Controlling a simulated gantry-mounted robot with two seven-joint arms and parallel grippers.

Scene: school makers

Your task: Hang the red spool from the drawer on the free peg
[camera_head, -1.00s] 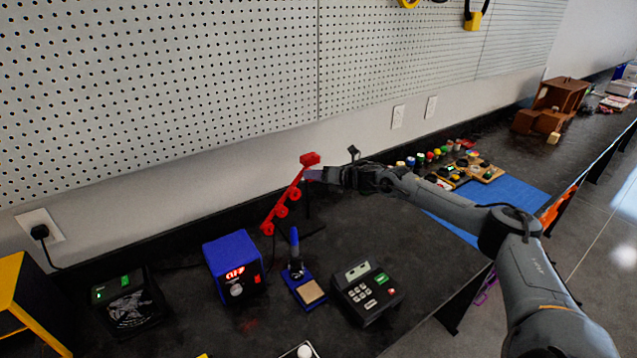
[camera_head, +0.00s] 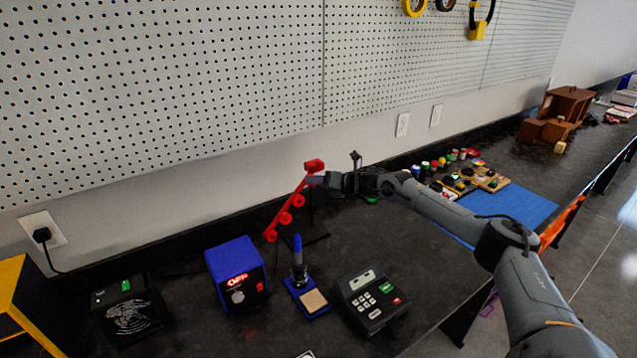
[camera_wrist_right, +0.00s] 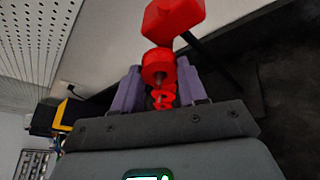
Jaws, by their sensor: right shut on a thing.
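A slanted red rack (camera_head: 292,208) stands on the bench by the wall, with a red block at its top and several round red pieces along it. My right gripper (camera_head: 316,180) is at its upper end, just below the top block. In the right wrist view its purple fingers (camera_wrist_right: 159,88) are shut on a round red piece, the red spool (camera_wrist_right: 157,65), with more red parts lined up behind. Which peg is free cannot be told. A brown wooden box with drawers (camera_head: 565,104) stands far right. My left gripper is not in view.
A blue soldering station (camera_head: 236,272), an iron stand (camera_head: 306,297) and a black keypad device (camera_head: 370,300) stand in front of the rack. Small bottles and a blue mat (camera_head: 515,208) lie to the right. The pegboard wall (camera_head: 160,90) is behind.

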